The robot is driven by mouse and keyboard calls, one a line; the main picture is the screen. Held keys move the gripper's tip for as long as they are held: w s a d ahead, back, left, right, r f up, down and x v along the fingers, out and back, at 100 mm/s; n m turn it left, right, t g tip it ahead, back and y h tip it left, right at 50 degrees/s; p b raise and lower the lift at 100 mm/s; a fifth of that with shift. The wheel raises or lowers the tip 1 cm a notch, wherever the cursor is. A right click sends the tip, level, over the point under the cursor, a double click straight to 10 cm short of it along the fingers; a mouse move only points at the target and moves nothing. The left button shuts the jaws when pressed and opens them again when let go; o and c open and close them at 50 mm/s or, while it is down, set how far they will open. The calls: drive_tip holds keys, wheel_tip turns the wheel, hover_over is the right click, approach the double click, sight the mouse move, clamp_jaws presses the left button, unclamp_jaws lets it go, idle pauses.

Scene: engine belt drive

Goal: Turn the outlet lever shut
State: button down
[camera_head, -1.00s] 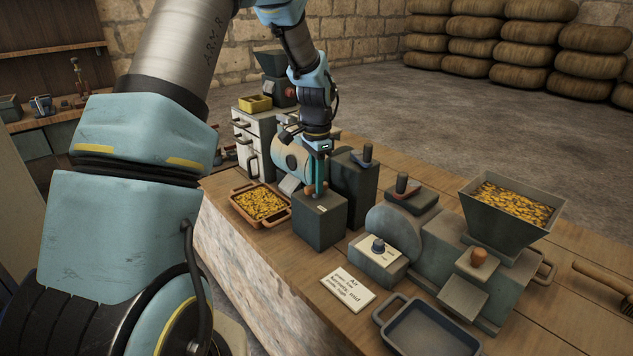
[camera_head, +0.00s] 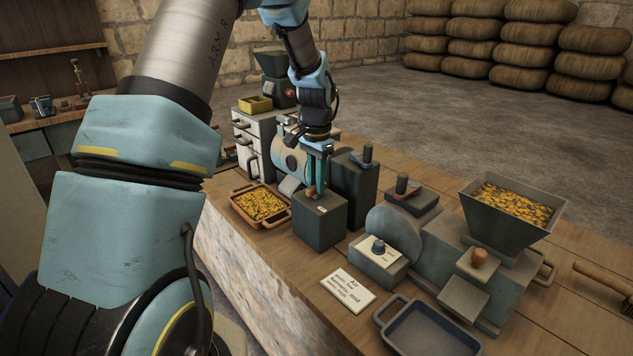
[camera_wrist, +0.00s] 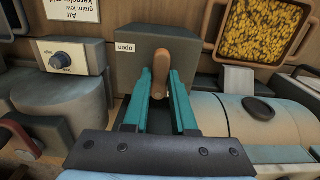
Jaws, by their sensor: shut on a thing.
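The outlet lever (camera_wrist: 155,72) has a rounded brown wooden handle. It stands on a dark grey box (camera_head: 320,225) with a small label (camera_wrist: 126,47) that reads "open". My gripper (camera_wrist: 160,85) reaches down from above with its two teal fingers on either side of the handle, shut on it. In the head view my gripper (camera_head: 316,185) is at the top of the box, and the fingers partly hide the lever.
A tray of yellow kernels (camera_head: 262,206) lies left of the box. A taller dark block (camera_head: 355,192) stands close behind. A mill with a filled hopper (camera_head: 510,210), a card (camera_head: 347,291) and an empty pan (camera_head: 430,330) are to the right.

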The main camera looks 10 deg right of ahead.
drive_tip(key=c, duration=0.7)
unclamp_jaws()
drive_tip(key=shift+r, duration=0.15)
wheel_tip(320, 180, up, 11)
drive_tip(key=shift+f+b, duration=0.2)
drive_tip(key=shift+b, duration=0.9)
drive_tip(key=shift+a, duration=0.1)
drive_tip(key=s+a+f+n, duration=0.2)
drive_tip(key=s+a+n, duration=0.1)
drive_tip(key=s+a, duration=0.2)
drive_tip(key=s+a+f+n+t, duration=0.1)
drive_tip(key=s+a+n, duration=0.3)
drive_tip(key=a, duration=0.6)
drive_tip(key=s+a+f+n, duration=0.3)
drive_tip(key=s+a+n, duration=0.1)
drive_tip(key=s+a, duration=0.3)
drive_tip(key=shift+a+f+t, duration=0.3)
drive_tip(key=shift+a, duration=0.15)
